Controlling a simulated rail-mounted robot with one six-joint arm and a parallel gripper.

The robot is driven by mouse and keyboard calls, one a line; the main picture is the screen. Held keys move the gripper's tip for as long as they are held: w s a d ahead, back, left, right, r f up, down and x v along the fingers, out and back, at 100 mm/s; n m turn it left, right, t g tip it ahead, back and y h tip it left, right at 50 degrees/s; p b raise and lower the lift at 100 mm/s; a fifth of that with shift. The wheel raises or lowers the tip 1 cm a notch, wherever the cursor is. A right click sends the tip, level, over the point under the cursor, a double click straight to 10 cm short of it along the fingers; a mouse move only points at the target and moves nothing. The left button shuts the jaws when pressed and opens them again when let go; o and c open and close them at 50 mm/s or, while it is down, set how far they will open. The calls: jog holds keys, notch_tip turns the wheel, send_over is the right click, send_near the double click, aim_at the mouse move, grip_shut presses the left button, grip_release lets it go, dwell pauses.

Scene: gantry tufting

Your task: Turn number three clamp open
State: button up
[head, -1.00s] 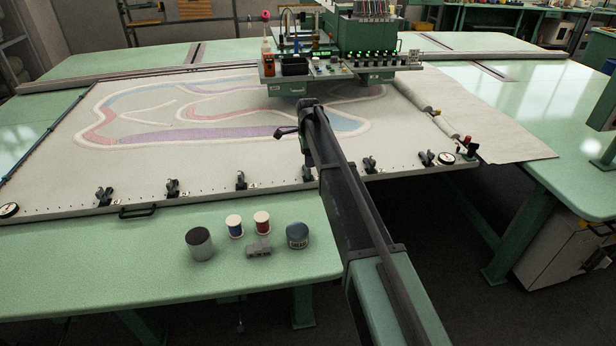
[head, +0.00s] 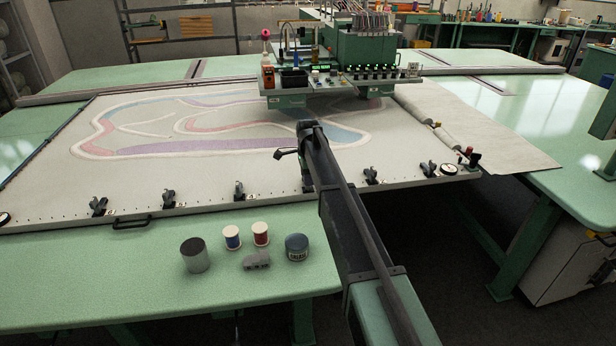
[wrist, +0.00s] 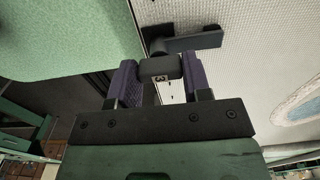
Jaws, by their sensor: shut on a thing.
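In the wrist view my gripper (wrist: 160,66) is shut on the black number three clamp (wrist: 160,68), its grip part between the two purple-grey pads. A small tag marked 3 (wrist: 162,78) shows between the fingers. A flat dark bar (wrist: 195,42) reaches to the right just beyond the fingertips, over the pale cloth. In the head view my arm covers most of this clamp (head: 307,186) and hides my fingers. Whether the clamp stands open or closed cannot be told.
Other black clamps line the frame's front edge: two to the right (head: 371,175), (head: 428,169) and several to the left (head: 239,191). A grey cup (head: 195,255), two thread spools (head: 232,238), a grey block (head: 256,259) and a dark blue tin (head: 297,247) stand on the green table.

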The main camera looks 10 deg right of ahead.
jog(key=n, duration=0.4)
jog(key=shift+n, duration=0.3)
jog(key=n, duration=0.4)
jog(key=shift+n, duration=0.3)
jog(key=n, duration=0.4)
jog(key=shift+n, duration=2.4)
jog(key=o, duration=0.9)
